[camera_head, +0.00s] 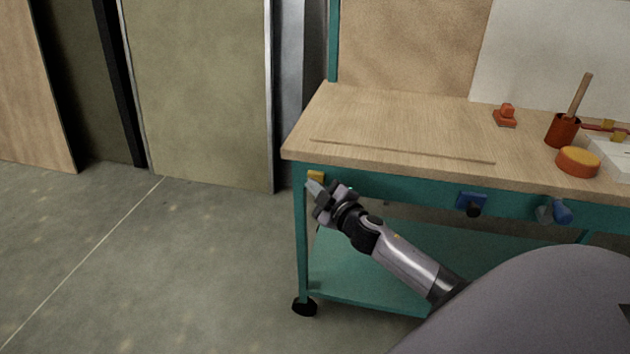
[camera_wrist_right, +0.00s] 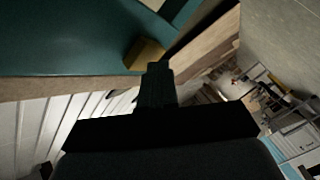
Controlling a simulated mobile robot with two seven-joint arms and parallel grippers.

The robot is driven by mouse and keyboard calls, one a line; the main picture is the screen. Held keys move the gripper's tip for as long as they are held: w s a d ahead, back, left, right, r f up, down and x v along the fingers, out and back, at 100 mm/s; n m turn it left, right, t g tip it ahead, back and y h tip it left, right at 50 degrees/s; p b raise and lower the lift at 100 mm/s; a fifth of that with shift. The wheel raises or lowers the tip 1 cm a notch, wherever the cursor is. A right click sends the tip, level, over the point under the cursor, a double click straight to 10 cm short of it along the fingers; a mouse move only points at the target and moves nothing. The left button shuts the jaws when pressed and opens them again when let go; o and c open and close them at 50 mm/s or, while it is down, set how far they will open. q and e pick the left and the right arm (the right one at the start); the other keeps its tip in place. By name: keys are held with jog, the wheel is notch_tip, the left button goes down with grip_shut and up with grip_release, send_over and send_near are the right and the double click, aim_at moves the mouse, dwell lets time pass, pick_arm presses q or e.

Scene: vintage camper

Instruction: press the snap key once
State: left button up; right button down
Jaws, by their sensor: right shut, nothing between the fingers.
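A small yellow block (camera_head: 316,176) sits on the teal front rail of the workbench, near its left end; I take it to be the snap key, though no marking shows. My right gripper (camera_head: 312,187) is shut and empty, its tips just below and in front of the block. In the right wrist view the yellow block (camera_wrist_right: 146,55) is just beyond the dark shut fingers (camera_wrist_right: 157,70), which hide part of it. I cannot tell whether the tips touch it. My left gripper is not in view.
The wooden workbench top (camera_head: 400,120) carries an orange knobbed piece (camera_head: 505,116), a red cup (camera_head: 562,131) with a stick and an orange round tin (camera_head: 577,161). A blue box with a dark knob (camera_head: 472,204) and another blue fitting (camera_head: 557,211) are on the front rail. The floor left is clear.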

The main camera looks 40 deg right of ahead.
jog(key=shift+w+d, duration=0.1)
jog(key=shift+d, duration=0.1)
jog(key=shift+a, duration=0.15)
dwell(0.3)
jog(key=shift+s+a, duration=0.6)
jog(key=shift+s, duration=0.05)
jog(key=shift+a, duration=0.1)
jog(key=s+a, duration=0.1)
jog(key=s+a+p, duration=0.1)
jog(key=s+a, duration=0.1)
jog(key=shift+s+a, duration=0.1)
jog(key=shift+a, duration=0.2)
dwell(0.7)
